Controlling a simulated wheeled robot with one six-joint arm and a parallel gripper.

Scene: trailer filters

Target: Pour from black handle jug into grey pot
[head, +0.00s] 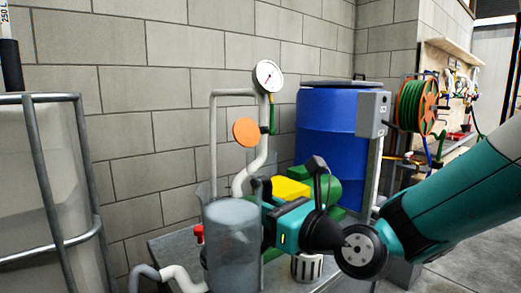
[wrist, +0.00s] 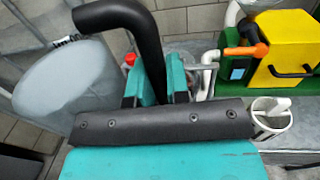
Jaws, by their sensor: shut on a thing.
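The jug (head: 232,248) is a translucent grey vessel, upright in the head view at lower centre. It also fills the left of the wrist view (wrist: 72,85). Its black handle (wrist: 143,35) curves in from the top of the wrist view. My gripper (head: 268,222) is shut on this handle, with its teal fingers (wrist: 152,82) around it. The jug's contents are hard to make out. A small whitish-grey pot with dark slots (head: 307,267) stands below and right of my gripper, also in the wrist view (wrist: 271,122); I cannot tell whether it is the grey pot.
A yellow and green machine (head: 291,188) stands behind my gripper. A pipe with a gauge (head: 268,76) rises at the wall. A blue drum (head: 338,130) stands behind. A caged tank (head: 45,190) is at left. The grey bench (head: 170,247) is crowded with pipes.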

